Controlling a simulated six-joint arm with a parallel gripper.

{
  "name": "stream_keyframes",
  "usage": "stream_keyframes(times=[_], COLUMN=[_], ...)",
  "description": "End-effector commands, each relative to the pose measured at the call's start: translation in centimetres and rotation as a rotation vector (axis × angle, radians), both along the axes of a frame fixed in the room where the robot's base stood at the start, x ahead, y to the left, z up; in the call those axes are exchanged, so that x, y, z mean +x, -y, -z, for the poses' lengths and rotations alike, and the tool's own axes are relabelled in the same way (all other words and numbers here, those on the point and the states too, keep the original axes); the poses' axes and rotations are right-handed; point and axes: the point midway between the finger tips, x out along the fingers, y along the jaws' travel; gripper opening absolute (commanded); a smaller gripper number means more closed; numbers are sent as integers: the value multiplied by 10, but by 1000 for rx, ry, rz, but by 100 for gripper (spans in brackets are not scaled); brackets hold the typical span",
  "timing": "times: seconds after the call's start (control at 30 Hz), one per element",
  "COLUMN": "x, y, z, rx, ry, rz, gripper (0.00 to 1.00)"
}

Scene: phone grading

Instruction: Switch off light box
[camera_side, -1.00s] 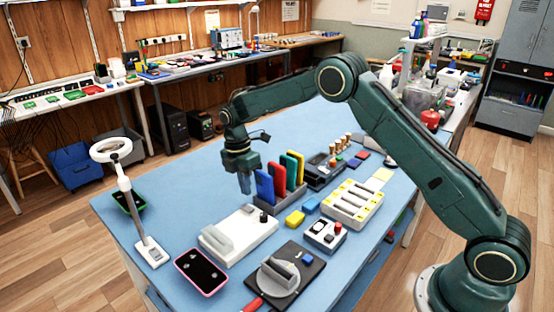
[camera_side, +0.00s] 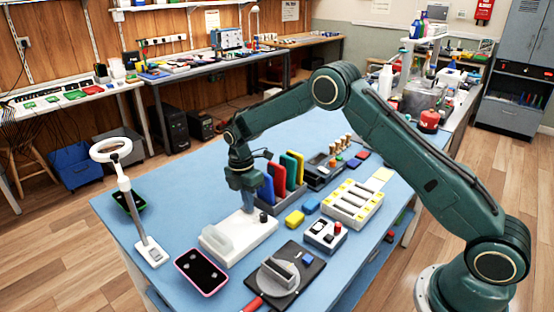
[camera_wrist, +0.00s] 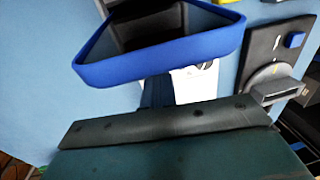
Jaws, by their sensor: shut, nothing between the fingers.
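The light box is most likely the low white box (camera_side: 262,232) with a pale upright block (camera_side: 216,242) on its left end and a small black knob (camera_side: 263,217) near its far right corner. My gripper (camera_side: 248,209) is shut and empty, pointing down over the far end of this box, just left of the knob. I cannot tell whether its tips touch the box. In the wrist view, a blue-rimmed thing (camera_wrist: 160,62) fills the upper middle, and part of a white surface (camera_wrist: 196,84) shows behind it.
A rack of coloured upright slabs (camera_side: 281,176) stands close to the right of my gripper.

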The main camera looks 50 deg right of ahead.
Motion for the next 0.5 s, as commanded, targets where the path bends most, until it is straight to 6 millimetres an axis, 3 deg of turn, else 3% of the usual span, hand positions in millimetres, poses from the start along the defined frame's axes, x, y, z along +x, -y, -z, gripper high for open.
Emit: stream_keyframes(times=[0.03, 0.17, 0.5], x=[-6, -12, -14], y=[0, 0, 0], z=[9, 13, 14], rx=[-1, -1, -1], ry=[-13, -20, -24], rz=[0, -1, -1], gripper=[0, 0, 0])
